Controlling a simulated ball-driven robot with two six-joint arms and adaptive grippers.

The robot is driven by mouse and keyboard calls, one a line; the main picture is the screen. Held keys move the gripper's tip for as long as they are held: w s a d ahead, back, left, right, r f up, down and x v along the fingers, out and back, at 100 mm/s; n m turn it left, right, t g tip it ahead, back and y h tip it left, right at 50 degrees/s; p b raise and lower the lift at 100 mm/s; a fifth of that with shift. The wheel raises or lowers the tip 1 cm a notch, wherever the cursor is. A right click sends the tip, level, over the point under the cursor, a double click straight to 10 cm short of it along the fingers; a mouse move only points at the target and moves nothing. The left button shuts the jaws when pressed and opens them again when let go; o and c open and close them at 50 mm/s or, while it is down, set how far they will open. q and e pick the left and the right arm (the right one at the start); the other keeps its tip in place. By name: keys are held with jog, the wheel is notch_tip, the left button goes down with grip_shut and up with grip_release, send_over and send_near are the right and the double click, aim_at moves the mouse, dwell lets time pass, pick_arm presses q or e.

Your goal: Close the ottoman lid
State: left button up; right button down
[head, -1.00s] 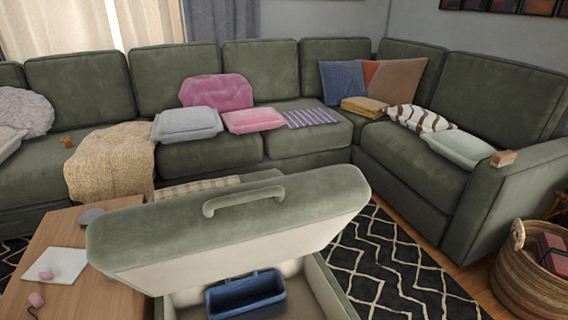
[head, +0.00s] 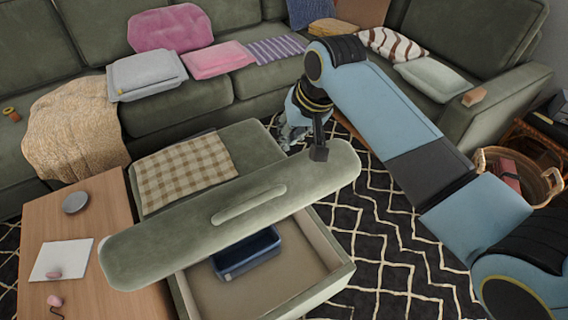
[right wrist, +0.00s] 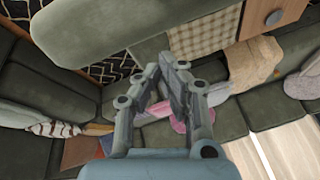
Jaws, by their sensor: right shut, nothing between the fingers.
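The ottoman lid (head: 225,222) is a long green padded panel with a handle (head: 250,204), and it stands raised over the open ottoman (head: 335,270). A blue bin (head: 245,252) is inside, partly hidden by the lid. My right gripper (head: 290,138) is shut and empty, beyond the lid's right end; my wrist partly hides it. In the right wrist view, the shut fingers (right wrist: 160,68) show below the green lid (right wrist: 110,25), with no visible contact. My left gripper is not in view.
A checkered cloth (head: 185,172) lies on the green surface behind the lid. A wooden table (head: 90,225) stands close on the left. The sectional (head: 200,105) lies behind, with pillows on it. Patterned rug (head: 400,270) is clear on the right; a basket (head: 540,180) stands beyond.

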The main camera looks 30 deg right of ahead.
send_over(278, 177)
jog(key=w+d, duration=0.1)
jog(key=d, duration=0.1)
notch_tip(278, 177, down, 7)
jog(key=shift+w+a+f, duration=0.1)
jog(key=shift+a, duration=0.05)
jog(key=s, duration=0.1)
jog(key=s+a+f+p, duration=0.1)
jog(key=shift+s+f, duration=0.15)
jog(key=shift+s, duration=0.2)
jog(key=shift+s+a+f, duration=0.1)
jog(key=shift+s+f, duration=0.05)
jog(key=shift+s, duration=0.05)
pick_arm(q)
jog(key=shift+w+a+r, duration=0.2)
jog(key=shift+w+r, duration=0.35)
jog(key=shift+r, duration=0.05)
pick_arm(e)
jog(key=shift+f, duration=0.1)
